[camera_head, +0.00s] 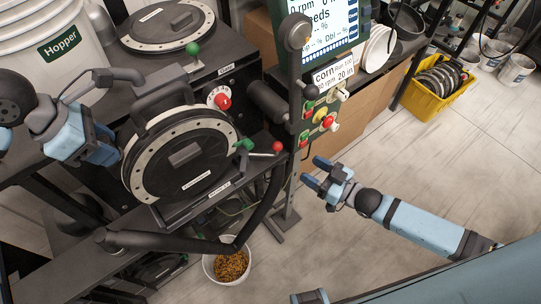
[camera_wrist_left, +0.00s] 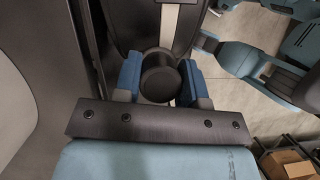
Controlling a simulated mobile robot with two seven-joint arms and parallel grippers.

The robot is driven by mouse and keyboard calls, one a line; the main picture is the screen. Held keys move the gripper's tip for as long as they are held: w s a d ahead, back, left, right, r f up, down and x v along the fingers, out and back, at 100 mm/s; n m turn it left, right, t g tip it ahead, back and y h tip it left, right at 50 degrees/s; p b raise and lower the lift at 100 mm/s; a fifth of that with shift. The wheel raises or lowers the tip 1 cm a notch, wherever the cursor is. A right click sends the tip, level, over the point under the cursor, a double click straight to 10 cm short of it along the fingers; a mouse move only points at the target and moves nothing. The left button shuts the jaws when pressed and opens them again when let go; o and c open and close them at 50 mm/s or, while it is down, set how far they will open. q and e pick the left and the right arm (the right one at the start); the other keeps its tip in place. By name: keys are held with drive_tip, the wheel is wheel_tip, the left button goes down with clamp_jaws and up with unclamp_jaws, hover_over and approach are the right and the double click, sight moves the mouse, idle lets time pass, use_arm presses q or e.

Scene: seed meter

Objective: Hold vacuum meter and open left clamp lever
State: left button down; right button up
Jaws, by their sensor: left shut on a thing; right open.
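The vacuum meter (camera_head: 150,180) is a round dark disc with a pale perforated ring, tilted on the black stand at left of centre in the head view. My left gripper (camera_head: 107,155) is at the meter's left edge. In the left wrist view its blue fingers (camera_wrist_left: 160,88) are shut on a dark cylindrical part (camera_wrist_left: 160,75); I cannot tell whether this is the left clamp lever. The left clamp lever is not clearly seen. A red-balled lever (camera_head: 277,147) with a green piece is at the meter's right. My right gripper (camera_head: 311,173) is open and empty, right of the stand.
A green control panel (camera_head: 322,118) with knobs and a screen (camera_head: 325,22) stands right of the meter. A bucket of grain (camera_head: 230,266) is on the floor below. A white hopper (camera_head: 45,45) is at upper left. The floor at right is clear near my right arm.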

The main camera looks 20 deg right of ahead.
drive_tip(key=shift+a+r, duration=0.1)
drive_tip(key=shift+a, duration=0.05)
drive_tip(key=c, duration=0.5)
drive_tip(key=shift+t+y, duration=0.7)
drive_tip(key=shift+t, duration=0.2)
drive_tip(key=a+r, duration=0.2)
drive_tip(key=s+a+r, duration=0.1)
drive_tip(key=a+r, duration=0.1)
drive_tip(key=shift+r, duration=0.15)
clamp_jaws()
drive_tip(key=s+a+r+m+t+h, duration=0.2)
drive_tip(key=a+r+m+t+h, duration=0.2)
drive_tip(key=r+m+t+h, duration=0.25)
drive_tip(key=m+g+h, duration=0.3)
drive_tip(key=g+h, duration=0.4)
drive_tip(key=h, duration=0.1)
approach(279, 150)
drive_tip(key=shift+n+t, duration=0.25)
drive_tip(key=x, duration=0.7)
drive_tip(key=shift+w+f, duration=0.25)
drive_tip(key=shift+f, duration=0.05)
